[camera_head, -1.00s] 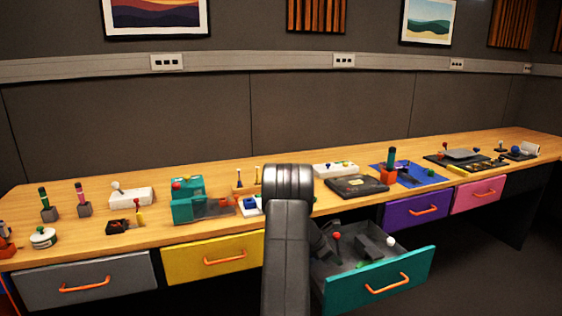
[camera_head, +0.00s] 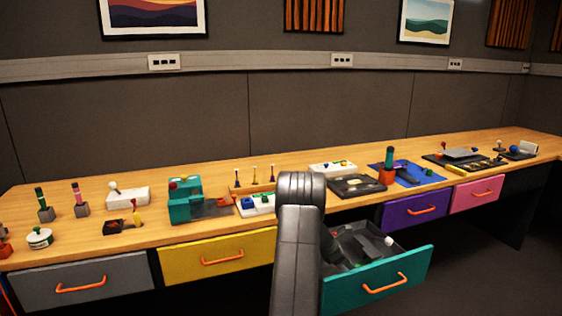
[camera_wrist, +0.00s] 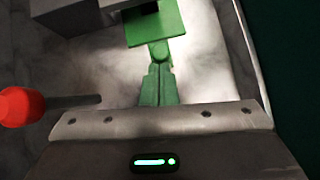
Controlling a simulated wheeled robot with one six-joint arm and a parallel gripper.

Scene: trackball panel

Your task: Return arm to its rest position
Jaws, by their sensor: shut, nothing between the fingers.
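My arm stands in front of the desk in the head view, and its dark links hide my gripper there. In the wrist view my gripper (camera_wrist: 158,62) shows as two green fingers close together, with nothing seen between them. They point toward a grey interior with pale walls, which seems to be the open teal drawer (camera_head: 378,284). A green flat piece (camera_wrist: 152,28) lies just beyond the fingertips; I cannot tell whether they touch. A red ball knob (camera_wrist: 20,106) on a dark stick is at the left of the wrist view.
The teal drawer is pulled out, with a white ball knob (camera_head: 389,241) inside. The yellow drawer (camera_head: 218,257), grey drawer (camera_head: 82,281), purple drawer (camera_head: 414,212) and pink drawer (camera_head: 478,191) are shut. The wooden desk (camera_head: 130,240) carries several joysticks and panels.

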